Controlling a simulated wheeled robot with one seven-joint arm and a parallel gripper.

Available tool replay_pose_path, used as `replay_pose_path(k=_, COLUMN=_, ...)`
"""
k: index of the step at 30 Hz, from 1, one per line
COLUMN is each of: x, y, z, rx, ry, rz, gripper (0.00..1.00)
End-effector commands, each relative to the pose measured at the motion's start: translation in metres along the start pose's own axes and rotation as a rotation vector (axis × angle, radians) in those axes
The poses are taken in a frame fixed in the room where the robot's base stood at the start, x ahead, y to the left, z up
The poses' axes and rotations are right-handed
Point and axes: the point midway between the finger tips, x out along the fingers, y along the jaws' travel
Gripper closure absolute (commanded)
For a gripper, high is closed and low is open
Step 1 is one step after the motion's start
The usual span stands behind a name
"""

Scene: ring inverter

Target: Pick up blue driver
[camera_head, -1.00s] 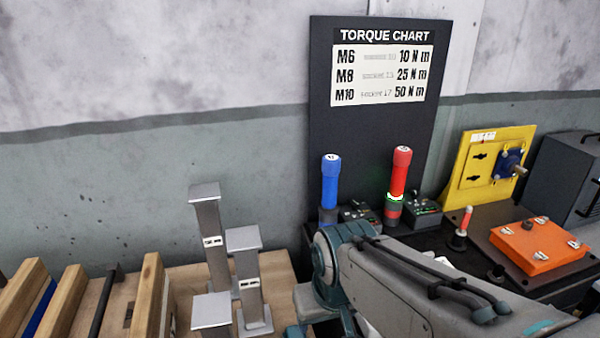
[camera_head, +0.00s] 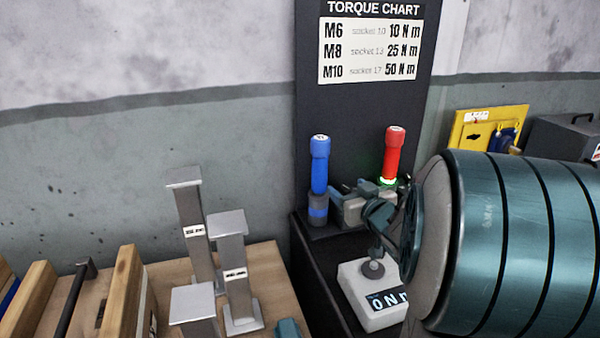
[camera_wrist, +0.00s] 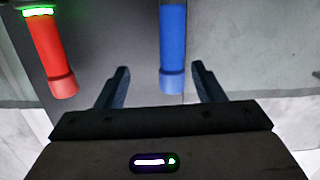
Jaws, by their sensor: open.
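The blue driver (camera_head: 319,165) stands upright in a dark holder in front of the torque chart board. In the wrist view the blue driver (camera_wrist: 173,48) lies between my two finger lines, a little beyond the fingertips. My gripper (camera_wrist: 160,80) is open and empty, with one finger on each side of the driver's line. In the head view my gripper (camera_head: 350,195) is small and partly hidden by my arm, just right of the blue driver. Whether a finger touches the driver cannot be told.
A red driver (camera_head: 393,155) with a green lit ring stands to the right; it also shows in the wrist view (camera_wrist: 52,52). A torque chart board (camera_head: 345,130) stands behind. Grey metal posts (camera_head: 233,270) are at left. A white display box (camera_head: 368,300) sits in front.

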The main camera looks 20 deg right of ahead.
Motion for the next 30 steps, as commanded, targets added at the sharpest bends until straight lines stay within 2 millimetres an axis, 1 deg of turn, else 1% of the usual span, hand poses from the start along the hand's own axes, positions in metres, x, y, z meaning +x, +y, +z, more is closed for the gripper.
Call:
replay_pose_path(k=1, x=0.0, y=0.003, z=0.005, rx=0.011, ry=0.031, rz=-0.028, gripper=0.38)
replay_pose_path(k=7, x=-0.003, y=0.002, z=0.002, rx=0.034, ry=0.113, rz=-0.116, gripper=0.38)
replay_pose_path(k=9, x=0.0, y=0.001, z=0.001, rx=0.037, ry=0.122, rz=-0.127, gripper=0.38)
replay_pose_path(k=11, x=0.007, y=-0.001, z=-0.001, rx=0.038, ry=0.126, rz=-0.133, gripper=0.38)
replay_pose_path(k=18, x=0.053, y=-0.008, z=-0.007, rx=0.039, ry=0.126, rz=-0.134, gripper=0.38)
replay_pose_path(k=21, x=0.068, y=-0.009, z=-0.01, rx=0.039, ry=0.126, rz=-0.132, gripper=0.38)
replay_pose_path(k=28, x=0.085, y=-0.012, z=-0.013, rx=0.038, ry=0.127, rz=-0.131, gripper=0.38)
replay_pose_path(k=30, x=0.093, y=-0.014, z=-0.016, rx=0.038, ry=0.126, rz=-0.133, gripper=0.38)
